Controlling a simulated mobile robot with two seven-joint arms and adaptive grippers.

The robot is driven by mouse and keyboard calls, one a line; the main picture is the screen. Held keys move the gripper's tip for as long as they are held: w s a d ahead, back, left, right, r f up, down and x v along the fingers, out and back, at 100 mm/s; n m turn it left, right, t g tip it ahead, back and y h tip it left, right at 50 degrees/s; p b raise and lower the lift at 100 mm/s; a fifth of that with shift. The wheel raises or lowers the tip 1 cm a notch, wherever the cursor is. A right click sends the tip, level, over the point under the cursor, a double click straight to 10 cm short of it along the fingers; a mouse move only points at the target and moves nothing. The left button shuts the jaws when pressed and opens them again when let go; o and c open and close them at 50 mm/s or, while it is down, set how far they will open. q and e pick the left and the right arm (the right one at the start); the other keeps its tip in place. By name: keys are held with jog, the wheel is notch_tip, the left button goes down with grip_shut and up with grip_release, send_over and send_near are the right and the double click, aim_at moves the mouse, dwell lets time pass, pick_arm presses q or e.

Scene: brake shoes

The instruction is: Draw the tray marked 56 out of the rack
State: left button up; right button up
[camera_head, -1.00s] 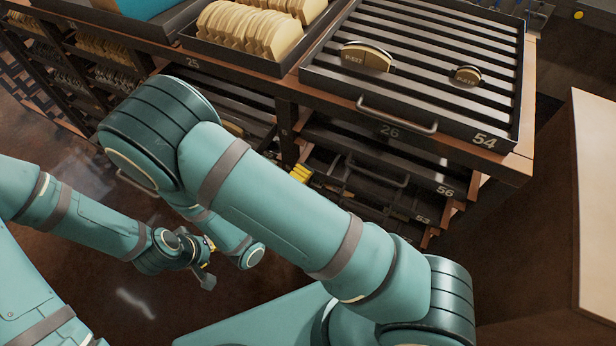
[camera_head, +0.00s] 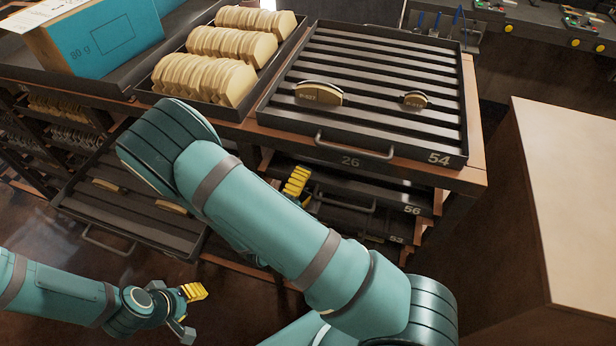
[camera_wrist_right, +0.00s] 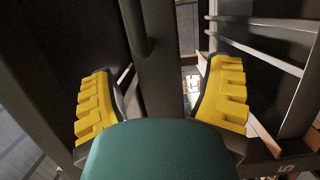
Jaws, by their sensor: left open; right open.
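The tray marked 56 (camera_head: 411,210) is in the rack below the worktop, under the tray marked 54 (camera_head: 438,160). Its front is partly hidden by my right arm; a bar handle (camera_head: 345,203) shows beside the gripper. My right gripper (camera_head: 297,184) is open, close in front of the rack at the left of that handle. In the right wrist view its two yellow fingers (camera_wrist_right: 160,98) stand apart, with a dark upright bar between them; I cannot tell whether they touch anything. My left gripper (camera_head: 190,310) is open and empty, low at the left, away from the rack.
A tray marked 53 (camera_head: 396,239) sits below. A drawn-out tray (camera_head: 135,222) with a few brake shoes juts out at the left. A tray of several brake shoes (camera_head: 215,70) and a blue box (camera_head: 105,45) stand on top. A pale surface (camera_head: 575,190) is at right.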

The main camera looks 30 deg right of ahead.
jog(key=shift+x, duration=0.9)
grip_shut()
